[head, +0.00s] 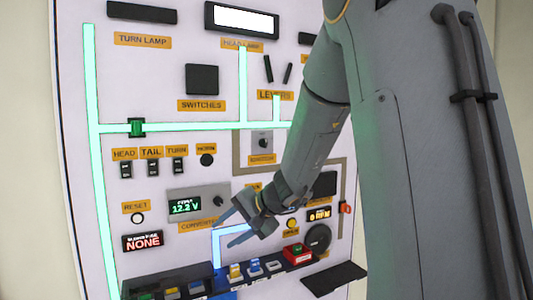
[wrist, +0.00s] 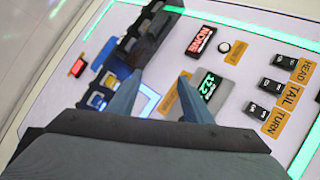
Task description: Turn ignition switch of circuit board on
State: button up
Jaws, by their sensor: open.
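The circuit board (head: 70,30) is a large white upright panel with labelled parts. The ignition switch (head: 262,142) is a small grey plate with a dark round centre, above its orange label (head: 262,159), to the left of my forearm in the head view. My gripper (head: 224,235) is open and empty, low in front of the board, below and left of the ignition switch. In the wrist view its two blue-grey fingers (wrist: 160,82) are spread apart over the lower board. The ignition switch is not seen in the wrist view.
A converter display (head: 198,203) reads 12.2 V beside my gripper. A fuse rail (head: 175,285) runs along the bottom, with a red block (head: 297,252) at its right. HEAD, TAIL and TURN switches (head: 151,167) sit left. A black shelf (head: 335,278) juts out at lower right.

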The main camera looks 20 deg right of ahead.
jog(key=w+d+r+m+t+h, duration=0.2)
jog(key=w+d+r+m+t, duration=0.3)
jog(key=w+d+r, duration=0.7)
jog(key=m+t+h+p, duration=0.2)
jog(key=m+t+h, duration=0.1)
jog(key=t, duration=0.2)
send_near(266, 143)
jog(key=w, duration=0.2)
jog(key=shift+w+a+p, duration=0.15)
jog(key=shift+w+p, duration=1.5)
jog(key=shift+w, duration=1.95)
jog(key=c, duration=1)
